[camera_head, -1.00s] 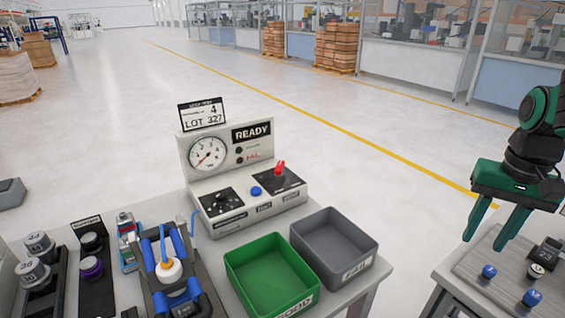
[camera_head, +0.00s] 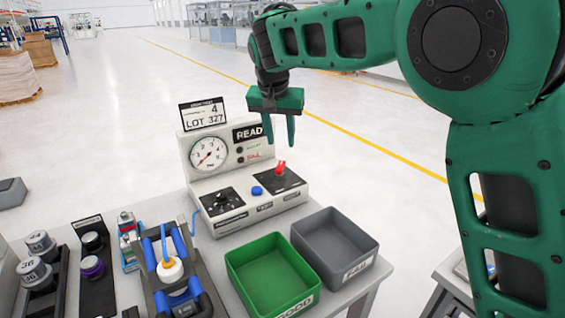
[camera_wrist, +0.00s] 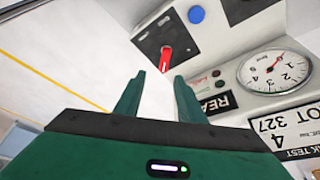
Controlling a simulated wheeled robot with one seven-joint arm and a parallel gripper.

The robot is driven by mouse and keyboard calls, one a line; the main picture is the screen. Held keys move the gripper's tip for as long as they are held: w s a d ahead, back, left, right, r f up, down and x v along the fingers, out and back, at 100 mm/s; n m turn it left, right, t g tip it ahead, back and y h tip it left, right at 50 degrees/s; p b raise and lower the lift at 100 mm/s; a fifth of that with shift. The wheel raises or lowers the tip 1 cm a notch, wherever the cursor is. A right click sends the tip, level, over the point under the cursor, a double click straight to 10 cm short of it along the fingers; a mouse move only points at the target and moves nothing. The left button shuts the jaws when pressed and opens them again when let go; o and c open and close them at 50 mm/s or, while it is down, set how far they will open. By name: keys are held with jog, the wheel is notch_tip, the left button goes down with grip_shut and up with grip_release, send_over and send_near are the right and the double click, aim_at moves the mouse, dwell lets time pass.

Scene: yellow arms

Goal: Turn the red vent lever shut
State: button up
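The red vent lever (camera_head: 280,168) stands on the black plate at the right of the light grey test box (camera_head: 290,198). It also shows in the wrist view (camera_wrist: 165,60), a little beyond the fingertips. My gripper (camera_head: 281,144) points down just above the lever, its two fingers apart and empty. In the wrist view the fingers (camera_wrist: 156,82) are spread, with the lever roughly in line with the gap. I see no contact. The exact distance to the lever cannot be told.
A pressure gauge (camera_head: 208,154) and a READY sign stand behind the lever on the box's upright panel. A blue button (camera_head: 256,190) is left of the lever. A green bin (camera_head: 232,272) and grey bin (camera_head: 366,240) sit in front. A fixture (camera_head: 160,290) stands at left.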

aim_at(281, 164)
jog(key=x, duration=0.7)
jog(key=a+x, duration=0.1)
jog(key=x, duration=0.2)
jog(key=shift+w+f, duration=0.15)
jog(key=shift+f, duration=0.25)
grip_shut()
jog(key=shift+d, duration=0.15)
